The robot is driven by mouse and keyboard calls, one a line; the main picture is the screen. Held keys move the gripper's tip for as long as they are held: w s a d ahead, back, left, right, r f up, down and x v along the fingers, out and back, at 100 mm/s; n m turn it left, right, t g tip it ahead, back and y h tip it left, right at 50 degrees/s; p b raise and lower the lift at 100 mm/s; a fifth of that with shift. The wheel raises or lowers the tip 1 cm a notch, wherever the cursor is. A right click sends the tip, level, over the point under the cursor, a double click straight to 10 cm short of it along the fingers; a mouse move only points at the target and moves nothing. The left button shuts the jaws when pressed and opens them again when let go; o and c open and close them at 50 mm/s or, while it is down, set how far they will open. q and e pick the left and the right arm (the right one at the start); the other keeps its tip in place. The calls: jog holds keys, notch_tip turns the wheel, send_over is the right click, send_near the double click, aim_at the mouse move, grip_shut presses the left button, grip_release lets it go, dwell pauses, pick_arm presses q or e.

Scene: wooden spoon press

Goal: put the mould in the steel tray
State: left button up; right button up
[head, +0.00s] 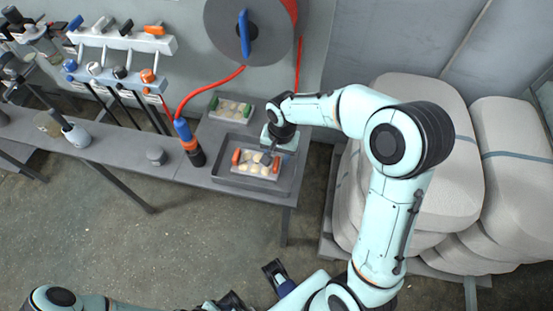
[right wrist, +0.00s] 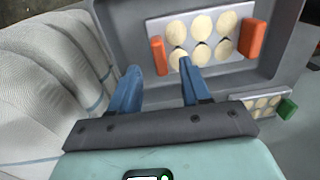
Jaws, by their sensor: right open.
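The mould with orange end grips and several pale round pieces (head: 257,164) lies inside the rim of the grey steel tray (head: 226,180) on the bench. The right wrist view also shows the mould (right wrist: 208,37) within the tray (right wrist: 122,32). My right gripper (right wrist: 158,88) is open, its blue fingers apart. One finger overlaps the mould's near edge in that view; I cannot tell whether it touches. The other is beyond its orange end. In the head view my right wrist hides the tray's upper right part. My left gripper (head: 254,286) is at the bottom edge, partly cut off.
A similar mould with green grips (head: 231,107) lies behind the tray. A blue and orange hose tool (head: 188,142) and a small grey cylinder (head: 156,155) stand left on the bench. Stacked pale sacks (head: 425,165) rise close to its right. Hanging tools (head: 122,60) line the back left.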

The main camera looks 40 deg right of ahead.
pick_arm(q)
jog(key=shift+w+r+p, duration=0.1)
jog(key=shift+r+p, duration=0.3)
jog(key=shift+r, duration=0.1)
pick_arm(e)
notch_tip(320, 180, up, 8)
jog(key=shift+s+d+f, duration=0.15)
jog(key=shift+s+f, duration=0.05)
